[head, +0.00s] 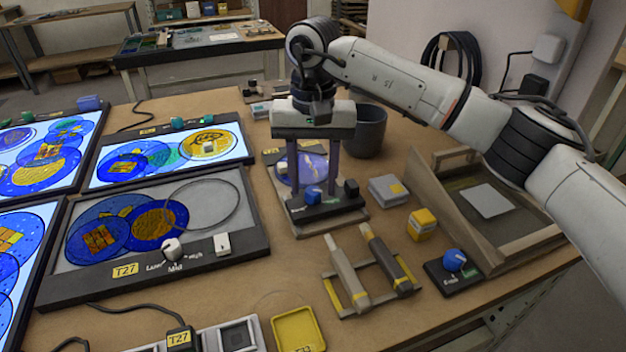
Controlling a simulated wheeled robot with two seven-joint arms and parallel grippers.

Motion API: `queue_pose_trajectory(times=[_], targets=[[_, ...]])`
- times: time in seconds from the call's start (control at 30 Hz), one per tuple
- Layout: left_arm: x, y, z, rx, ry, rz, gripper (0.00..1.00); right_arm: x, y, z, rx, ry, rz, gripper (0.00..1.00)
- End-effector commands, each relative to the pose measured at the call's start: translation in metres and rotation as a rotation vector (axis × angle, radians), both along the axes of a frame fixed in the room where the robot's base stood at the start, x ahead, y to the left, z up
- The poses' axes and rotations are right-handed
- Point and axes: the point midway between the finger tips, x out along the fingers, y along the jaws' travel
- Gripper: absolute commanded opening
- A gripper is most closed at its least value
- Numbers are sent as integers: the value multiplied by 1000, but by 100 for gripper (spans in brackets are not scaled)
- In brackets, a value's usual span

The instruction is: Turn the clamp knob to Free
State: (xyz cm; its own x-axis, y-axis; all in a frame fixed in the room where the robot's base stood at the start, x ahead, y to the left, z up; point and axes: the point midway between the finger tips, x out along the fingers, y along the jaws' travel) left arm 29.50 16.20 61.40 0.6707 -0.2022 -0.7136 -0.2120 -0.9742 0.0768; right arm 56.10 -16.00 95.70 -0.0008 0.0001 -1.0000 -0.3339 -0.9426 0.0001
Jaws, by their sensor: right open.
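A blue knob (313,195) sits on a small black control box at the front of a wooden stand, with a round blue-purple glass disc behind it. I take this as the clamp knob, but its label is too small to read. My right gripper (313,183) points down over the stand. It is open, with one finger to each side above the knob; I cannot tell whether they touch the box or disc. My left gripper is not in view.
A light panel (258,250) with a white knob (171,249) stands at left. A dark cup (369,130) stands behind the gripper.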

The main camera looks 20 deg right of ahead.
Motion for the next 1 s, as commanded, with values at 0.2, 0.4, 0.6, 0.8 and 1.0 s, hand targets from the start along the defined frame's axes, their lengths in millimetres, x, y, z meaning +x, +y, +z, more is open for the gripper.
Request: queue_pose_trajectory(times=[0.2,0.4,0.6,0.8,1.0], targets=[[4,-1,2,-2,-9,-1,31,0,0,-8,0,-1,0,42],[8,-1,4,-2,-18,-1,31,0,0,-8,0,-1,-1,36],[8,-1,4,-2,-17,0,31,0,0,-7,0,-1,-1,3],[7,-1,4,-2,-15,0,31,0,0,-7,0,-1,-9,0],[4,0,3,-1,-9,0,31,0,0,-6,0,-1,-68,0]])
